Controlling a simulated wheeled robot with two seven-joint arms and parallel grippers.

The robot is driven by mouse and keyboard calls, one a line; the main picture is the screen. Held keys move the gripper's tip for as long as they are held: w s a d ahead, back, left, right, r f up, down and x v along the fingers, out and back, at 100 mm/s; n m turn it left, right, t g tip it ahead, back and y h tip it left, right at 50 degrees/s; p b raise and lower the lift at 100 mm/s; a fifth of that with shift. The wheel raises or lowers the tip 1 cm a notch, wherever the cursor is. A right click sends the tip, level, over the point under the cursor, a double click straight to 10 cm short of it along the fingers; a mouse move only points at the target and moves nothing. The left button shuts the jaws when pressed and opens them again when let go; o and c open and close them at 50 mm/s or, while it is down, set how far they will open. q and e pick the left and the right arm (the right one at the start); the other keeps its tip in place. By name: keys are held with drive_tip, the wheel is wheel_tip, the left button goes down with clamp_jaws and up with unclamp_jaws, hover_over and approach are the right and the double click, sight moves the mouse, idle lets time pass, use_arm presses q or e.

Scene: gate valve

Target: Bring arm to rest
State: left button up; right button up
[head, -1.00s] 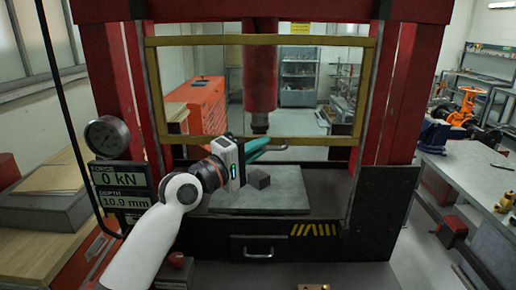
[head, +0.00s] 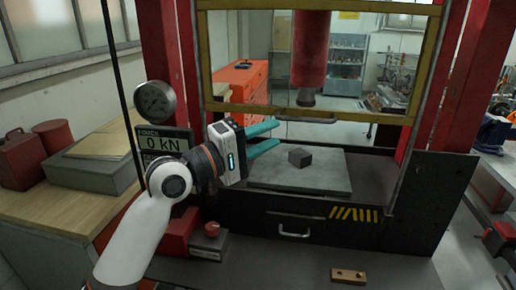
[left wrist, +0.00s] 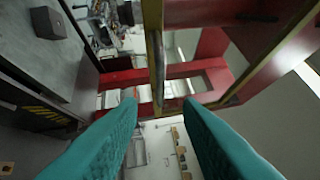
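My left gripper (head: 278,136) is in front of the red press, left of the small dark block. Its two teal fingers are apart with nothing between them. The left wrist view also shows the open fingers (left wrist: 158,101), with free space between the tips. The dark block (head: 300,157) sits on the grey press plate (head: 325,180), apart from the fingers. It also shows at the upper left of the left wrist view (left wrist: 47,22). My right gripper is in neither view.
The press ram (head: 311,50) hangs above the plate, behind the yellow-framed guard (head: 320,113). The gauge (head: 155,100) and force display (head: 165,142) stand close to my left arm. A red button (head: 212,229) and a small brass piece (head: 348,275) are at the front.

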use_arm(q)
drive_tip(key=shift+v, duration=1)
